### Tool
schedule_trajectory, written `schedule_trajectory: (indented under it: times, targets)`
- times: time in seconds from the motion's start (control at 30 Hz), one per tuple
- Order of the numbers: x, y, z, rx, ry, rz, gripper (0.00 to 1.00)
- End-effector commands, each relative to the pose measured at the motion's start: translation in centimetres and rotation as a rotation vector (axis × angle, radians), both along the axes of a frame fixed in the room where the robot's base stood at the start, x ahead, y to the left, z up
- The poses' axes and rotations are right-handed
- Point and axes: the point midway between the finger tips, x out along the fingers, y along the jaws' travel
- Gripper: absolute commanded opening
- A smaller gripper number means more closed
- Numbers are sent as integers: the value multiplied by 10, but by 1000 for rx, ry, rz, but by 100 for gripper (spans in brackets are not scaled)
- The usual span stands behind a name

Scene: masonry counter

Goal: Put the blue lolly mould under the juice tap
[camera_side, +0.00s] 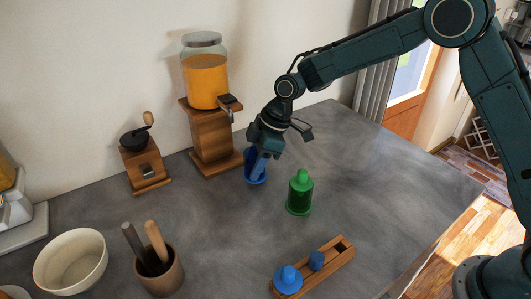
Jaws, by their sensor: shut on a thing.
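The blue lolly mould (254,168) is upright near the foot of the juice dispenser's wooden stand, to the right of it. My gripper (262,153) is shut on the mould from above and partly hides it. I cannot tell whether the mould's base touches the counter. The juice dispenser (204,82) is a glass jar of orange juice on a wooden stand (212,137). Its juice tap (230,101) sticks out at the front right of the stand's top, above and to the left of the mould.
A green bottle-shaped mould (299,194) stands to the right. A wooden rack (326,265) with blue pieces lies at the front. A wooden grinder (145,164), a pot with handles (159,272) and a cream bowl (71,261) are at left. The counter's right side is clear.

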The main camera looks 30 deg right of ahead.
Motion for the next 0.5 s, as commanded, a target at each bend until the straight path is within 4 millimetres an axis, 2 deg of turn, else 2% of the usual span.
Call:
schedule_trajectory:
  times: [0.1, 0.37, 0.5]
  targets:
    - [4, 8, 0, -1, 0, 1, 20]
    - [5, 11, 0, -1, 1, 0, 20]
    - [9, 22, 0, 0, 0, 3, 20]
